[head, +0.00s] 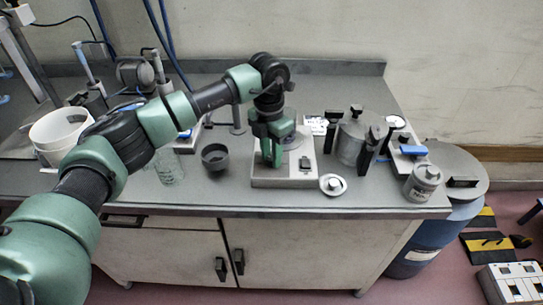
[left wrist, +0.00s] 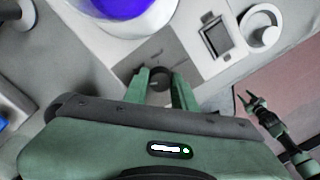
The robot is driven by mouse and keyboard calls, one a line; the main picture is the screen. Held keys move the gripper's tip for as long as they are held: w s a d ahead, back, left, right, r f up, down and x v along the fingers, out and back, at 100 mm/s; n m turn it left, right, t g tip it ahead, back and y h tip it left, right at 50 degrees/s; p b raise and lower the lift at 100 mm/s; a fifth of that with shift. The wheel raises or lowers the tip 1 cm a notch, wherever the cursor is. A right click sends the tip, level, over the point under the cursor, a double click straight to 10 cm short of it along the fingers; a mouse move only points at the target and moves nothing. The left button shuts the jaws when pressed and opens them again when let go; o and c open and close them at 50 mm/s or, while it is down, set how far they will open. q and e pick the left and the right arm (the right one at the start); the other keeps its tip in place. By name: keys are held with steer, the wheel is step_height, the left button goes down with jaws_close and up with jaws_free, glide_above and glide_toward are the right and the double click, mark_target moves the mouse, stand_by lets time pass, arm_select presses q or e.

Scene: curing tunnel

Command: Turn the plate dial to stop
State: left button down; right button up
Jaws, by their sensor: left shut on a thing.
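The plate unit (head: 300,182) is a pale box near the counter's front edge in the head view; it also shows in the left wrist view (left wrist: 190,45). My left gripper (head: 271,158) points down over the unit's front left part. In the left wrist view its two green fingers (left wrist: 160,88) are shut on a dark round dial (left wrist: 158,83). The dial's pointer and stop mark cannot be made out. A blue-filled round vessel (left wrist: 118,5) stands on the unit beyond the dial. My right gripper (left wrist: 250,102) shows small at the right of the left wrist view, its fingers apart and empty.
A white lid with a knob (head: 333,185) lies just right of the unit. A dark cup (head: 215,156) and a glass beaker (head: 168,166) stand left. A metal pot (head: 352,143) and a lidded tin (head: 422,182) stand right. The counter's front strip (head: 240,200) is mostly clear.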

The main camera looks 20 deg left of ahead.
mark_target(270, 157)
arm_select(q)
steer(key=n, duration=0.3)
steer(key=shift+w+n+b, duration=0.1)
steer(key=shift+n+b, duration=0.2)
steer(key=shift+r+n+t, duration=0.15)
steer(key=shift+n+t, duration=0.15)
steer(key=shift+n, duration=1.2)
steer(key=c, duration=1.1)
jaws_free()
steer(key=shift+c, duration=0.2)
steer(key=r+b, duration=0.1)
steer(key=r, duration=0.6)
steer(key=shift+a+r+b, duration=0.2)
steer(key=shift+r+b, duration=0.15)
steer(key=shift+b, duration=0.05)
